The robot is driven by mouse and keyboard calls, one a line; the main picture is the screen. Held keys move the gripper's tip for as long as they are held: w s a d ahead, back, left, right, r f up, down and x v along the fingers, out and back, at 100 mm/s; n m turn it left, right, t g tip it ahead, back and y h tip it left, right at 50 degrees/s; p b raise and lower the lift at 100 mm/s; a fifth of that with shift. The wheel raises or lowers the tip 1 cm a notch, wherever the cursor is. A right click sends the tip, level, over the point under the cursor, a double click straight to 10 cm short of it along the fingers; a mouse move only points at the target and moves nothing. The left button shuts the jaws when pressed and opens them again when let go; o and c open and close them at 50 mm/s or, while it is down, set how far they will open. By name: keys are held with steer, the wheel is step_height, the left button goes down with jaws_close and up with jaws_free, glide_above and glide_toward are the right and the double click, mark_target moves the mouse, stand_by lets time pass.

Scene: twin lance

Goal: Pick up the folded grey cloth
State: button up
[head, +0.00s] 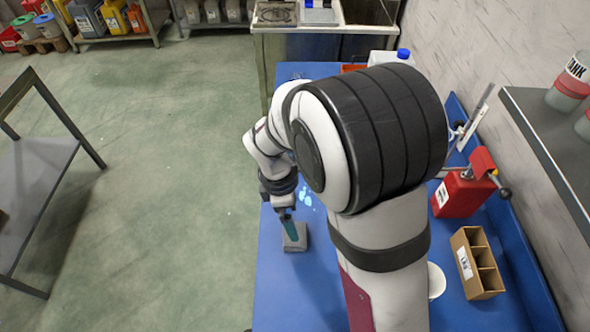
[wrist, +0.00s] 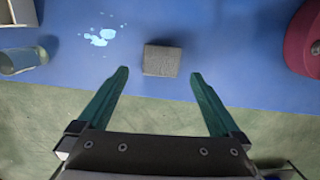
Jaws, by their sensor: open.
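The folded grey cloth (head: 294,238) lies on the blue bench top near its left edge in the head view. In the wrist view the cloth (wrist: 163,60) is a small grey block, just beyond the fingertips and roughly midway between them. My gripper (head: 290,222) points down over the cloth in the head view, its teal fingers overlapping it. In the wrist view my gripper (wrist: 158,72) is open, with the two fingers wide apart and nothing between them. I cannot tell how high the fingertips are above the bench.
A light blue spill (wrist: 99,37) lies beside the cloth. A clear glass (wrist: 22,58) is at the left of the wrist view. On the bench's right are a red can (head: 462,192), a divided cardboard box (head: 478,262) and a white round thing (head: 436,280), partly hidden by my arm.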

steer(key=f, duration=0.8)
steer(key=shift+s+d, duration=0.15)
steer(key=shift+d, duration=0.05)
steer(key=shift+r, duration=0.1)
steer(key=c, duration=1.1)
steer(key=shift+r, duration=0.5)
step_height(320, 180, up, 3)
steer(key=shift+r, duration=0.1)
steer(key=s+d+r, duration=0.1)
steer(key=d+r, duration=0.1)
steer(key=d, duration=0.1)
steer(key=d+r, duration=0.2)
steer(key=d, duration=0.2)
steer(key=s+d+r, duration=0.1)
steer(key=d+r, duration=0.1)
steer(key=d, duration=0.2)
steer(key=shift+s+d+r, duration=0.2)
steer(key=shift+s+r, duration=0.15)
steer(key=shift+r, duration=0.05)
